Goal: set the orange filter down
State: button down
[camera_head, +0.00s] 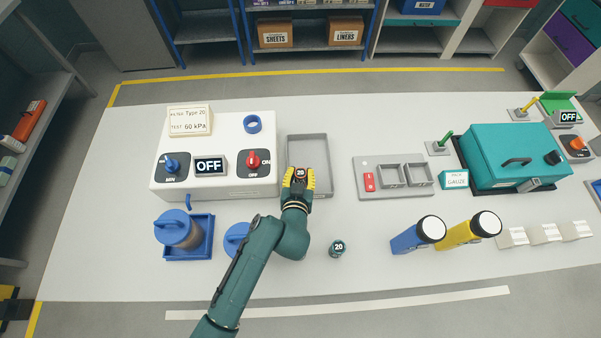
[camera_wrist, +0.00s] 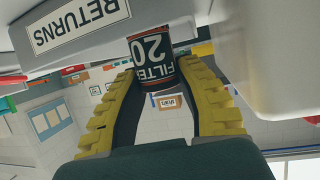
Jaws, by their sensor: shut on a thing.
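The orange filter (camera_head: 300,172) is a small dark can with orange bands and a "20" on top. My gripper (camera_head: 299,180) has its yellow fingers closed on the filter's sides at the front end of the grey tray (camera_head: 307,148). In the wrist view the filter (camera_wrist: 153,50), lettered "FILTER 20", sits between the fingertips (camera_wrist: 158,72). The tray's front wall (camera_wrist: 65,50) with its "RETURNS" label shows beside it, upside down. The filter's base is hidden, so I cannot tell whether it touches the tray floor. The rest of the tray is empty.
A white test unit (camera_head: 225,140) with knobs and a blue ring (camera_head: 252,123) stands close left of the tray. A grey fixture with square pockets (camera_head: 392,190) is to the right. A teal canister marked "20" (camera_head: 337,248) stands in front, near my arm.

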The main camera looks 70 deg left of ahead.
jog(key=c, duration=0.8)
grip_release()
jog(key=shift+f, duration=0.1)
jog(key=shift+r, duration=0.2)
jog(key=v, duration=1.2)
